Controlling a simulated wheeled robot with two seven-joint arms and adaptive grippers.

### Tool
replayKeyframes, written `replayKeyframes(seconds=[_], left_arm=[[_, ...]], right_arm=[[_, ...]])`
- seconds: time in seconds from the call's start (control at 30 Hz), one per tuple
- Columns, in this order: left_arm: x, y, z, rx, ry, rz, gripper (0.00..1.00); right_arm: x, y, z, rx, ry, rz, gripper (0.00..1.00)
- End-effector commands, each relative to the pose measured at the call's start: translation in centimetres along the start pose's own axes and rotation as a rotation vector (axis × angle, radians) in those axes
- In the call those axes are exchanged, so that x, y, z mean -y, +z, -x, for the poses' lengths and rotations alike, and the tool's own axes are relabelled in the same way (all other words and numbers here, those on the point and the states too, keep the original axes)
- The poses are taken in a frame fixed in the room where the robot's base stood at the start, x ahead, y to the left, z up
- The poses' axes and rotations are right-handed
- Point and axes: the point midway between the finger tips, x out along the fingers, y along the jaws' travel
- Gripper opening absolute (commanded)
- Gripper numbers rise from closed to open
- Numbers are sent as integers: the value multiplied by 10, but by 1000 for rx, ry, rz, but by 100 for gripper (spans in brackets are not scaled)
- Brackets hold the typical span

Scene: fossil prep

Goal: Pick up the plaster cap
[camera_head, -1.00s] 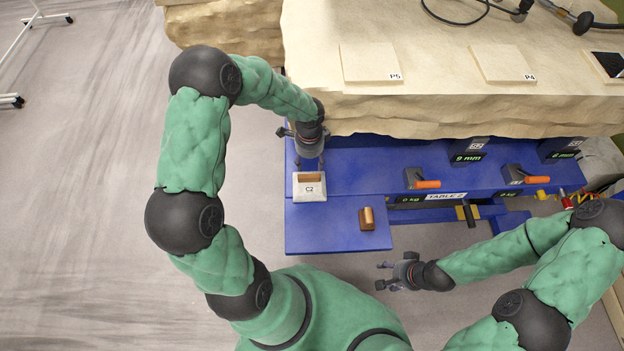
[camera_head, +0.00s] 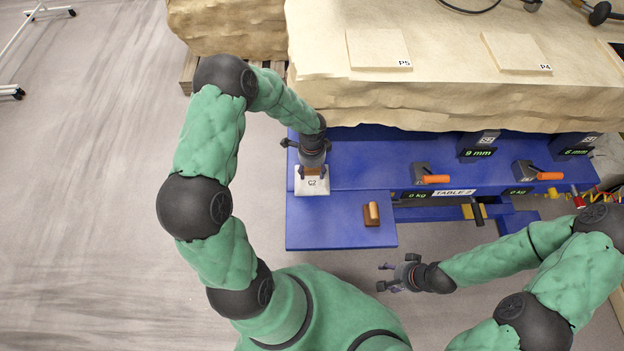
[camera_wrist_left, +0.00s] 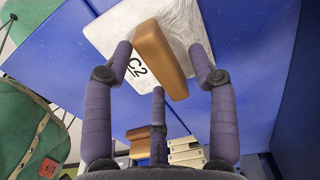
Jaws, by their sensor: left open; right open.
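The plaster cap (camera_head: 311,188) is a white block marked C2 with a tan handle bar on top. It sits on the blue table (camera_head: 350,172). In the left wrist view the cap (camera_wrist_left: 118,28) and its handle (camera_wrist_left: 160,58) lie just past my fingers. My left gripper (camera_head: 312,172) is directly over the cap and hides part of the handle in the head view. Its fingers (camera_wrist_left: 160,85) are open, spread on both sides of the handle, with no clear grip on it. My right gripper (camera_head: 388,277) is open and empty, in front of the table.
A small brown block with a tan top (camera_head: 372,214) stands on the table's lower shelf, right of the cap. Orange-handled clamps (camera_head: 433,179) line the table's right side. A large pale rock slab (camera_head: 440,95) with plates P5 and P4 rises behind.

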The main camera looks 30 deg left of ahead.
Motion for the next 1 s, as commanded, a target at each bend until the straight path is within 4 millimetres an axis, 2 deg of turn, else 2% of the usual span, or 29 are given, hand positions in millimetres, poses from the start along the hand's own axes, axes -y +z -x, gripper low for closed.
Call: replayKeyframes(seconds=[0.13, 0.17, 0.33, 0.37, 0.77, 0.87, 1.0], left_arm=[[0, 0, 2, 0, -1, 1, 58], [0, 0, 2, 0, -1, 1, 52], [0, 0, 2, 0, -1, 1, 4], [0, 0, 1, 0, 0, 1, 0], [1, 0, 7, -1, -2, 1, 0], [1, 0, 17, -1, -3, 1, 0], [0, -2, 42, -1, -3, 0, 0]], right_arm=[[0, 0, 1, 0, 0, 0, 57], [0, 0, 1, 0, 0, 0, 57], [0, 0, 1, 0, 0, 0, 57], [0, 0, 1, 0, 0, 0, 57], [2, 0, 4, 0, 0, 0, 57], [4, 0, 11, 0, 0, 0, 57], [9, 1, 25, 0, 0, 0, 57]])
